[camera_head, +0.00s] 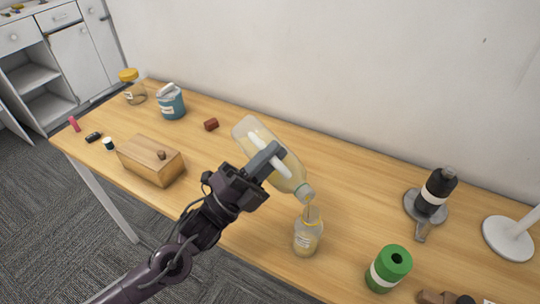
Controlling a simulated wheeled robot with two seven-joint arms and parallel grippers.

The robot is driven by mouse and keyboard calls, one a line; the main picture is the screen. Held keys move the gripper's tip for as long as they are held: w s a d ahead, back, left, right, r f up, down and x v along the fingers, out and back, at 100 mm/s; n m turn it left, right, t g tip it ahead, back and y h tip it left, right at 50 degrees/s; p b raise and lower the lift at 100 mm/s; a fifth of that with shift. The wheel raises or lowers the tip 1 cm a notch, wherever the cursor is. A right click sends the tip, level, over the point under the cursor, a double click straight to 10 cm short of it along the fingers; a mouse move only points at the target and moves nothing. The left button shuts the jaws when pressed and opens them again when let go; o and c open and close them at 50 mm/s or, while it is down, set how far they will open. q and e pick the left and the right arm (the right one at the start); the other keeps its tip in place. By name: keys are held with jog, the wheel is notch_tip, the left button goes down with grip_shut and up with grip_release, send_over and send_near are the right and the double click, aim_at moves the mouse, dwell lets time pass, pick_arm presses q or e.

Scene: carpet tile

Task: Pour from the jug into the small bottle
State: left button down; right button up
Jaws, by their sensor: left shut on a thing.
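The jug (244,127) is a pale, see-through vessel with a light handle. My left gripper (268,158) is shut on the jug and holds it tilted above the table, its mouth down to the right. The small bottle (306,240) is clear glass with a label and stands upright on the table under the jug's mouth. A thin yellowish stream (309,205) shows between the jug's mouth and the bottle's neck, and yellowish liquid shows in the bottle. My right gripper is not in view.
On the wooden table (350,190), a green can (389,268) stands right of the bottle. A black bottle (436,191) and a white round base (509,239) stand further right. A wooden box (150,162), teal pot (171,103) and yellow-lidded jar (133,90) stand left.

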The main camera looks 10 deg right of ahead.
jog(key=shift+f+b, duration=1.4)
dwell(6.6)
